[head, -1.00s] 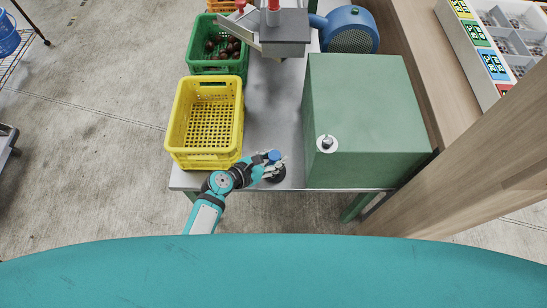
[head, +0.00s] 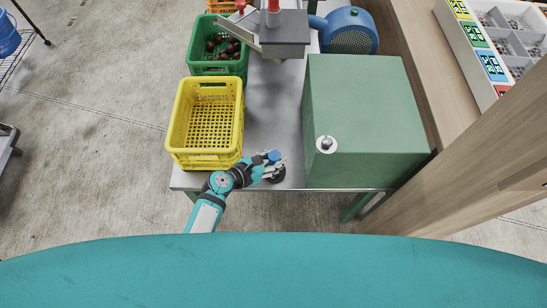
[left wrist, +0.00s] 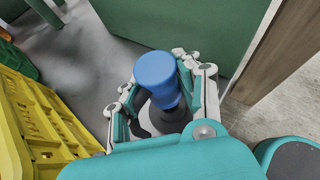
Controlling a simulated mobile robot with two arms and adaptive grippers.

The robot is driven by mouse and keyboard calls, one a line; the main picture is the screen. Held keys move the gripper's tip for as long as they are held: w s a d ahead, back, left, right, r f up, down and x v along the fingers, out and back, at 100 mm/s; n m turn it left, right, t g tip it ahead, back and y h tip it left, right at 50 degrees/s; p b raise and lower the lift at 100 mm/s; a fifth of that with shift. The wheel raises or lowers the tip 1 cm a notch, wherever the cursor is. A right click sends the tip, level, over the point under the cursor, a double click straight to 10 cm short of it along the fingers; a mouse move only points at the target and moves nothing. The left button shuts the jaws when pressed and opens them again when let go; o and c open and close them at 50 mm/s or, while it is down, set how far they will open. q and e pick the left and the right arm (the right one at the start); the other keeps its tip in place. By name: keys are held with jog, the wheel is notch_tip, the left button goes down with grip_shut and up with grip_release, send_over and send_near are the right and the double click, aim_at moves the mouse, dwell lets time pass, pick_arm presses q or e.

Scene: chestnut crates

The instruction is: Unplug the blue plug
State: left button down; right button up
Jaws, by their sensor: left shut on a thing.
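The blue plug (head: 274,155) stands upright near the front edge of the table, between the yellow crate and the green box. In the left wrist view the blue plug (left wrist: 158,78) has a round flat top, and a dark base shows below it. My left gripper (head: 273,163) is shut on the plug, with a finger on each side in the left wrist view (left wrist: 160,92). The fingers hide part of the plug's lower end, and I cannot tell whether it is still seated in the dark base. My right gripper is not in view.
A yellow crate (head: 176,135) stands close left of my gripper, with a green crate (head: 194,63) of chestnuts behind it. A large green box (head: 370,110) stands to the right. A grey machine (head: 285,35) and a blue motor (head: 350,30) are farther back. Bare tabletop (head: 272,105) lies between.

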pick_arm(q)
jog(key=shift+f, duration=0.15)
jog(key=shift+f+b, duration=0.3)
jog(key=shift+b, duration=0.05)
jog(key=shift+f+b, duration=1.15)
jog(key=shift+f, duration=0.35)
jog(key=c, duration=0.8)
grip_release()
jog(key=shift+r, duration=0.1)
jog(key=shift+c, duration=0.2)
jog(key=v, duration=1.2)
